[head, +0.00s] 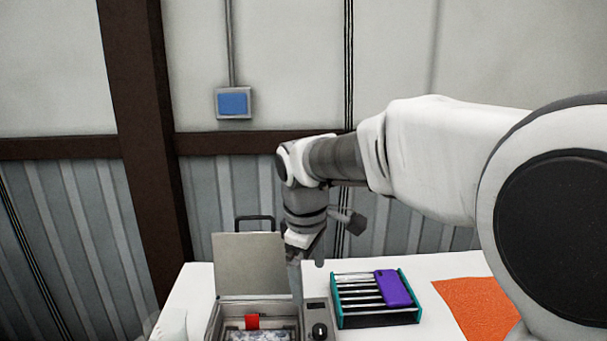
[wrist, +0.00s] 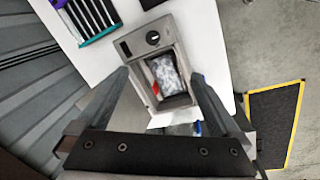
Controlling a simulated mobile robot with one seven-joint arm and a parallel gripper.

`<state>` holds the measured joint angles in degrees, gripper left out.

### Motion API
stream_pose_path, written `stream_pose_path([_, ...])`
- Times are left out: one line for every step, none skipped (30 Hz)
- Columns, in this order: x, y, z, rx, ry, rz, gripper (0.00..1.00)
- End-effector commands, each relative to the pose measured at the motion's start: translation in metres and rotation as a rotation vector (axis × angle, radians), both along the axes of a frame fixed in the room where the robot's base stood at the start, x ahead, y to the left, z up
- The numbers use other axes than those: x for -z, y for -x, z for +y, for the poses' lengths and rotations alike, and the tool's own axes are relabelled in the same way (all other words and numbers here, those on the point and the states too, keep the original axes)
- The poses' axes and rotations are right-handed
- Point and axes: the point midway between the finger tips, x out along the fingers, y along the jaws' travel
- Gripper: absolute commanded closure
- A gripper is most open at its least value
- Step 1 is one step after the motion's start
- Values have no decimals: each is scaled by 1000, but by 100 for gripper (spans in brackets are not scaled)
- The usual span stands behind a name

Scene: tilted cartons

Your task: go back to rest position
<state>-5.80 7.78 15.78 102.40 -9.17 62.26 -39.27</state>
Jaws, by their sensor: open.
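My gripper (head: 306,258) hangs at the end of my bent arm, pointing down above the back of the white table, beside the raised lid of a grey box (head: 250,265). In the wrist view my gripper (wrist: 158,80) is open, its two fingers well apart with nothing between the tips. The open box (wrist: 147,57) shows below and between them. Inside the box lie a grey-white patterned packet (wrist: 166,75) and a small red piece (wrist: 155,88).
A teal-ended slotted rack (head: 338,302) with a purple phone-like slab (head: 395,289) on it stands right of the box. An orange mat (head: 475,305) lies farther right. A yellow-edged black floor mat (wrist: 270,125) shows beyond the table (wrist: 212,48).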

Motion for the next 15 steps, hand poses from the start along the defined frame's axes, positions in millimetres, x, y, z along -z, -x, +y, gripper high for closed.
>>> stream_pose_path([-8,11,-11,55,-5,-23,0])
stream_pose_path([-12,17,-17,90,-11,-35,0])
stream_pose_path([-17,25,-25,135,-20,-51,0])
stream_pose_path([-20,31,-30,171,-26,-63,0])
stream_pose_path([-22,37,-36,205,-33,-74,0])
stream_pose_path([-26,46,-43,250,-44,-90,0])
stream_pose_path([-28,52,-48,286,-53,-102,0])
stream_pose_path([-30,58,-54,321,-62,-114,0])
stream_pose_path([-32,67,-60,368,-76,-129,0])
stream_pose_path([-34,74,-66,402,-85,-139,0])
stream_pose_path([-35,81,-71,437,-97,-150,0])
stream_pose_path([-36,90,-77,483,-112,-164,0])
stream_pose_path([-37,96,-81,519,-126,-176,0])
stream_pose_path([-37,103,-86,552,-140,-187,0])
stream_pose_path([-37,112,-91,598,-157,-200,0])
